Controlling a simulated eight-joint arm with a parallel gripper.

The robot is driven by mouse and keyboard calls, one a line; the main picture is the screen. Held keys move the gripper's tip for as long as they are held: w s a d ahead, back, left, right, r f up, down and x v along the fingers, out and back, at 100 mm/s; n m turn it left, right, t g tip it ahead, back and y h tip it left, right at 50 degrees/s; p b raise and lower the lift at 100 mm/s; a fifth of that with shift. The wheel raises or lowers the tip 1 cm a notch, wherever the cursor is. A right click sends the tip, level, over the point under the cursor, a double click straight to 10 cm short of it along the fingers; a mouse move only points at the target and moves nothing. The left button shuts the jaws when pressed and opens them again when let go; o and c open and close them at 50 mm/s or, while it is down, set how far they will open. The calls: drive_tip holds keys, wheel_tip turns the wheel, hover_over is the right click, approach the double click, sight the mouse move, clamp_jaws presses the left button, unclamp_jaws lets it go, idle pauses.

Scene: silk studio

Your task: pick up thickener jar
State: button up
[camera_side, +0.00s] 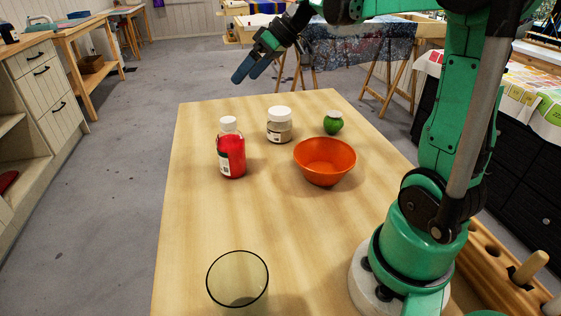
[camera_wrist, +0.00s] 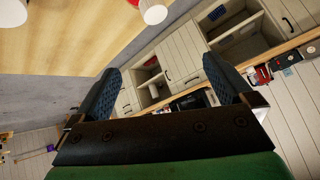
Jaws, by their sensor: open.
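The jar that looks like the thickener jar (camera_side: 279,131) stands upright on the wooden table in the side view. It is short and clear, with a white lid, a pale label and greyish-beige contents. My gripper (camera_side: 248,73) is above the table's far edge, up and left of the jar, apart from it. Its blue fingers are spread and empty; they also show in the wrist view (camera_wrist: 167,85). There, two white lids show at the top edge, one beside red; I cannot tell if the other is the jar's.
A red bottle with a white cap (camera_side: 231,150) stands left of the jar. An orange bowl (camera_side: 325,160) is to its right and nearer, and a small green jar (camera_side: 333,123) is right. A clear glass (camera_side: 238,281) stands at the near edge. The table's (camera_side: 205,215) middle left is clear.

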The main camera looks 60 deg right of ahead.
drive_tip(key=d+n+t+y, duration=0.1)
drive_tip(key=d+t, duration=0.1)
drive_tip(key=d, duration=0.7)
drive_tip(key=n+t+y, duration=0.1)
drive_tip(key=n+t, duration=0.1)
drive_tip(key=t, duration=0.1)
hover_over(288, 110)
drive_tip(key=s+d, duration=0.2)
drive_tip(key=s, duration=0.1)
wheel_tip(288, 110, down, 4)
drive_tip(key=f, duration=1)
drive_tip(key=shift+w+a, duration=0.2)
drive_tip(key=shift+a, duration=0.2)
drive_tip(key=shift+w+f, duration=0.1)
drive_tip(key=shift+f, duration=0.15)
drive_tip(key=shift+x, duration=2.75)
drive_tip(key=c, duration=1.2)
drive_tip(key=shift+c, duration=0.5)
drive_tip(key=shift+r, duration=0.15)
